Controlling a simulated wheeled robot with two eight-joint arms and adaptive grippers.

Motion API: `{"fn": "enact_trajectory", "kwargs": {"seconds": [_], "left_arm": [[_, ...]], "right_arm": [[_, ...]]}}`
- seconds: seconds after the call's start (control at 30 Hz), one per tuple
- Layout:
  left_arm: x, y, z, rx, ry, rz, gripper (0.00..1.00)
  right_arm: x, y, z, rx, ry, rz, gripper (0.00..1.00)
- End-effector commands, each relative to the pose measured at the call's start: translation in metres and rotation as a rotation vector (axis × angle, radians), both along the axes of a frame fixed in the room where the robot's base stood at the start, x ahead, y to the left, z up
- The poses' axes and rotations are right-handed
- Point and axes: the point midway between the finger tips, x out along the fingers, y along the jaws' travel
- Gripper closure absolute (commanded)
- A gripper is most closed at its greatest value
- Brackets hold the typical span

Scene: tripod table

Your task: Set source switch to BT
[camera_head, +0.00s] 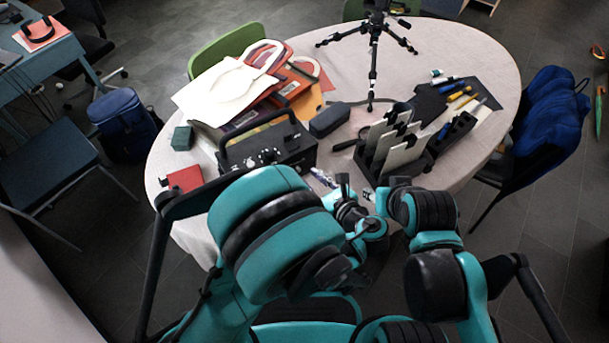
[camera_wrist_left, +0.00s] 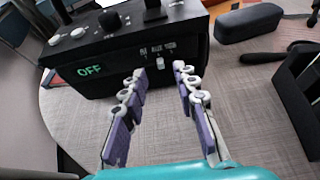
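A black box-shaped audio device (camera_head: 265,150) with a carry handle stands near the table's front edge. In the left wrist view its front panel (camera_wrist_left: 110,75) shows a green OFF readout (camera_wrist_left: 89,71). A small white source switch (camera_wrist_left: 160,60) sits under a row of small labels, roughly below the middle one; I cannot read them surely. My left gripper (camera_wrist_left: 160,72) is open and empty, its two fingers spread just in front of the panel on either side of the switch. In the head view its fingertips (camera_head: 322,177) show beside the device. My right gripper is not clearly visible behind my arm links.
A dark case (camera_head: 330,119) lies right of the device, and a black rack (camera_head: 412,163) stands further right. A tripod (camera_head: 373,60) stands at the back. Papers and folders (camera_head: 225,90) are piled behind the device. A red box (camera_head: 185,179) lies at left.

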Motion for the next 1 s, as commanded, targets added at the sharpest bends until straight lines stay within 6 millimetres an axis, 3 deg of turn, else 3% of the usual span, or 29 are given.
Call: {"fn": "enact_trajectory", "kwargs": {"seconds": [0.2, 0.57, 0.6, 0.7, 1.0], "left_arm": [[0.025, 0.016, -0.014, -0.001, 0.0, 0.004, 0.71], [0.032, 0.02, -0.016, -0.001, 0.0, 0.0, 0.71], [0.032, 0.02, -0.016, -0.001, 0.0, 0.0, 0.73], [0.032, 0.02, -0.016, -0.002, 0.001, 0.0, 1.0], [0.03, 0.022, -0.016, -0.003, 0.001, 0.001, 1.0]], "right_arm": [[0.0, 0.0, -0.013, 0.0, 0.0, 0.0, 0.6], [0.0, 0.0, -0.014, 0.0, 0.0, 0.0, 0.6], [0.0, 0.0, -0.014, 0.0, 0.0, 0.0, 0.6], [0.0, 0.0, -0.014, 0.0, 0.0, 0.0, 0.6], [0.0, 0.0, -0.014, 0.0, 0.0, 0.0, 0.6]]}}
